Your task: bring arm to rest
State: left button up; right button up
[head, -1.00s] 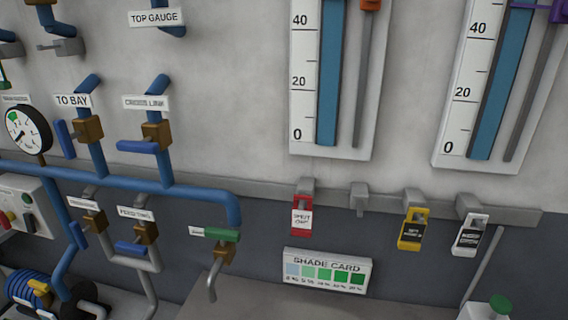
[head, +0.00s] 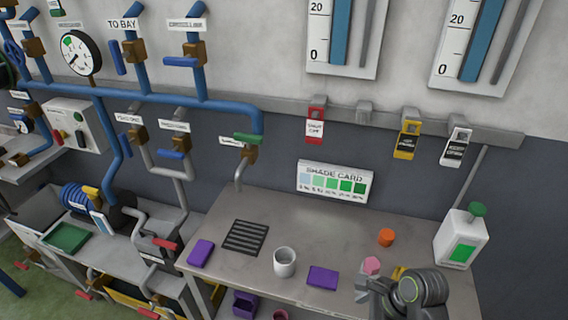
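Part of my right arm, dark grey with a rounded joint, shows at the lower right in the head view, over the front of the grey workbench (head: 215,225). What looks like its light grey gripper end (head: 362,282) is at the left of that joint. A small pink piece (head: 371,265) shows right at this end. I cannot tell whether it is held or stands behind. The fingers cannot be made out. My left arm and gripper are not in view.
On the bench are a purple block (head: 201,252), a black grate (head: 246,237), a white cup (head: 285,262), a purple pad (head: 322,277), an orange piece (head: 386,237) and a white bottle (head: 461,238). Blue pipes (head: 170,98) and tags on a rail are behind. The bench's middle is fairly clear.

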jog(key=s+d+n+t+h, duration=0.2)
jog(key=s+d+n+h, duration=0.4)
jog(key=s+d+n, duration=1.1)
notch_tip(320, 180, down, 32)
jog(key=w+a+f+n+g+b, duration=0.1)
jog(key=w+a+n+b, duration=0.15)
jog(key=b, duration=0.55)
jog(key=s+f+b, duration=0.2)
jog(key=s+f, duration=0.5)
jog(key=f, duration=0.3)
jog(key=s+a+f+g+b, duration=0.1)
jog(key=s+f+b, duration=0.2)
jog(key=s+f, duration=0.5)
notch_tip(320, 180, down, 2)
jog(key=shift+a+f+y, duration=0.15)
jog(key=shift+a+y, duration=0.1)
jog(key=shift+y, duration=0.15)
